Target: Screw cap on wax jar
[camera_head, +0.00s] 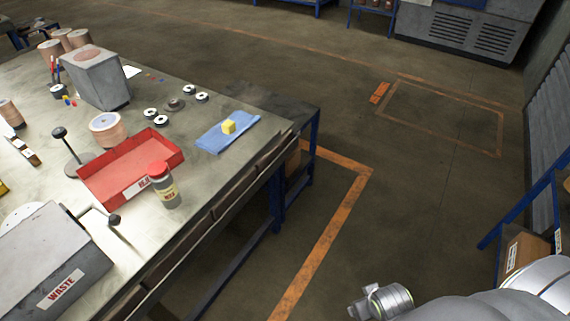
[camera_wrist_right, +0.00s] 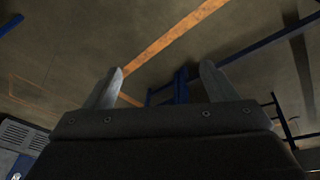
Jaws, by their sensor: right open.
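The wax jar (camera_head: 166,191) stands upright on the workbench near its front edge, at the near right corner of the red tray. It has a grey body and a pale label. In the head view my right arm is at the bottom right, off the bench and far from the jar. My left gripper is not in view.
A red tray (camera_head: 113,172) lies behind the jar. A grey WASTE box (camera_head: 40,265) is at the near left. Several discs lie further back. Floor separates the bench from my right arm.

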